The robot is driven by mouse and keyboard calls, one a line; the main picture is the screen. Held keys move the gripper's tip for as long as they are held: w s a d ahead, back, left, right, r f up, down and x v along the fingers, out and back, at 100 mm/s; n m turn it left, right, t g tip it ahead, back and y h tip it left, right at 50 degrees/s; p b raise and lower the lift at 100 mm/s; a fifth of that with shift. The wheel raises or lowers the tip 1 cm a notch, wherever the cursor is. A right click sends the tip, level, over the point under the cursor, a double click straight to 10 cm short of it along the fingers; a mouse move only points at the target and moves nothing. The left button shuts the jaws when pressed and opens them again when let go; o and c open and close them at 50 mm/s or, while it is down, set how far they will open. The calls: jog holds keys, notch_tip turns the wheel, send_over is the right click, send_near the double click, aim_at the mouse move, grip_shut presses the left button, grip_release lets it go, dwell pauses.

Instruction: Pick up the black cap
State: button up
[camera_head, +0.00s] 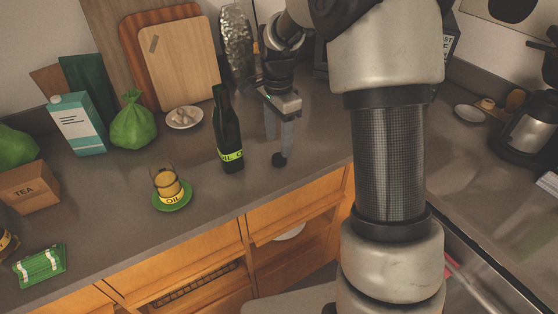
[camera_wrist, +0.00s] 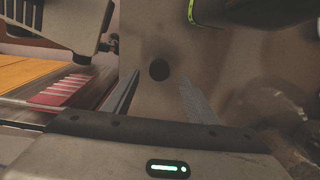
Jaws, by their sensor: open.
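Whether a fingertip touches the cap cannot be told.
The oil bottle stands close to my gripper's left; its label shows in the wrist view (camera_wrist: 197,10). A plate (camera_head: 185,117) and cutting boards (camera_head: 185,60) are behind. The counter around the cap is clear.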

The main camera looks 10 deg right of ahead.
aim_at(279, 157)
notch_tip(279, 157, down, 5)
jog(key=shift+d+f, duration=0.1)
jog(key=shift+f, duration=0.05)
jog(key=c, duration=1.1)
notch_tip(279, 157, up, 10)
jog(key=shift+p, duration=0.3)
